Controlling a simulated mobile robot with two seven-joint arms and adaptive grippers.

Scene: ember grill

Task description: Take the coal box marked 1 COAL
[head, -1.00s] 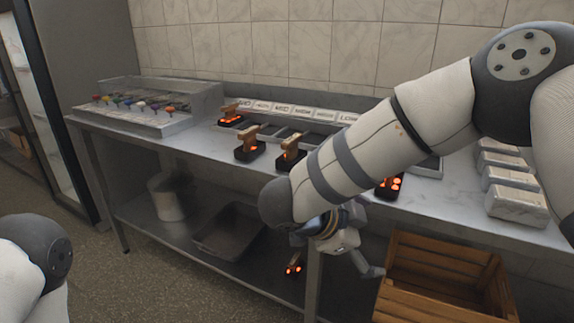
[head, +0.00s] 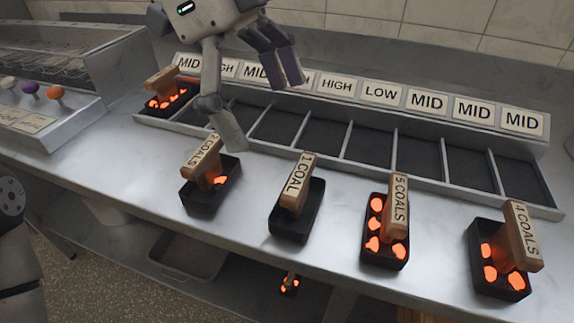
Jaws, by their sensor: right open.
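The coal box marked 1 COAL (head: 290,222) stands upright on the counter in the head view, between the 2 COALS box and the 5 COALS box. It is a black tray with an upright wooden handle (head: 297,186); I see no glow inside it. My right gripper (head: 266,112) is open and empty, above the slotted rack, up and to the left of the 1 COAL box and apart from it. Its fingers partly hide the rack's labels. My left gripper is not in view.
The 2 COALS (head: 210,195), 5 COALS (head: 384,250) and 4 COALS (head: 500,282) boxes stand on the counter. Another glowing box sits in the rack's leftmost slot. The rack (head: 400,180) has empty slots marked MID, HIGH, LOW.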

